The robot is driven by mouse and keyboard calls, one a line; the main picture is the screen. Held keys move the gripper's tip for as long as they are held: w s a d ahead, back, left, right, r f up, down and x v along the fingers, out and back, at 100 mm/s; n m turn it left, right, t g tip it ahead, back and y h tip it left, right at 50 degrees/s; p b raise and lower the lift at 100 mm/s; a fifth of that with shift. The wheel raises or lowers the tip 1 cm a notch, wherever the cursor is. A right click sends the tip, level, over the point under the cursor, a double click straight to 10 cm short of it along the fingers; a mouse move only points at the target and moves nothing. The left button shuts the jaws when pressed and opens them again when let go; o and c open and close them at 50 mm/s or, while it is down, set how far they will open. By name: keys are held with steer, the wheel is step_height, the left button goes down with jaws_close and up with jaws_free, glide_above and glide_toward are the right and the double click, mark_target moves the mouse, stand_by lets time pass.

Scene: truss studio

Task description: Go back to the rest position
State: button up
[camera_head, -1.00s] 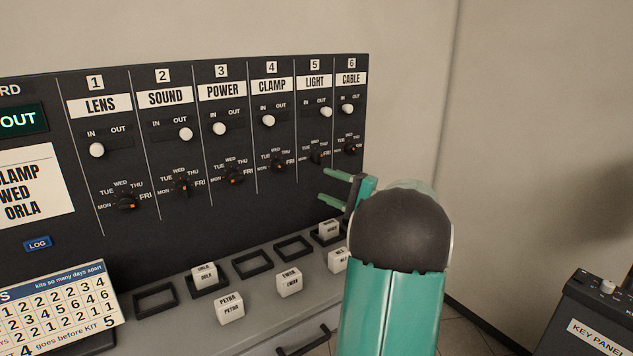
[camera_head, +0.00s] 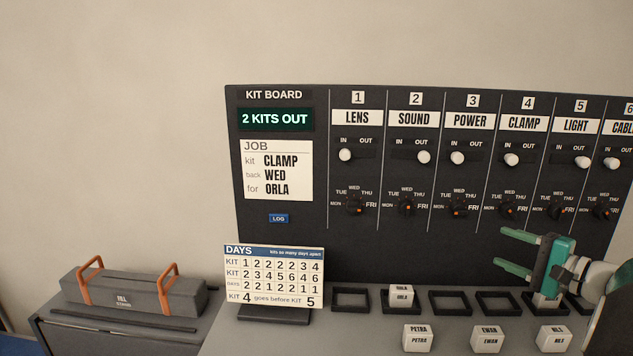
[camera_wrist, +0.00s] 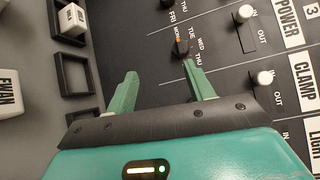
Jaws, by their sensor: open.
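My gripper (camera_head: 503,248) is open and empty at the right of the head view. Its green fingers point left, in front of the lower part of the kit board (camera_head: 275,240) under the CLAMP and LIGHT columns. In the wrist view my gripper (camera_wrist: 160,70) shows its two fingers spread apart with nothing between them. A dial (camera_wrist: 181,48) of the board lies beyond the fingers there. Most of my arm is outside the head view, past the right edge.
Name blocks PETRA (camera_head: 418,338), EWAN (camera_head: 487,338) and REX (camera_head: 553,339) stand on the desk. An ORLA block (camera_head: 402,295) sits in a slot frame. A DAYS card (camera_head: 275,275) stands left of them. A grey case with orange handles (camera_head: 130,295) lies further left.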

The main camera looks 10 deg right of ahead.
steer(key=s+a+f+n+g+y, duration=0.1)
steer(key=a+n+g, duration=0.25)
steer(key=a, duration=0.85)
steer(key=a+f+n+g, duration=0.2)
steer(key=a+g, duration=0.2)
steer(key=a, duration=0.8)
steer(key=s+a+f+n+g+h, duration=0.1)
steer(key=s+a+f+n+h, duration=0.1)
steer(key=s+a+n, duration=0.3)
steer(key=s+a+f+n+g+h, duration=0.2)
steer(key=s+a+f+n+h, duration=0.1)
steer(key=s+a, duration=0.5)
steer(key=shift+s+f+n+h, duration=0.3)
steer(key=shift+s+n+h, duration=0.6)
steer(key=shift+h, duration=0.2)
steer(key=c, duration=0.4)
steer(key=shift+o, duration=0.2)
steer(key=shift+d, duration=0.15)
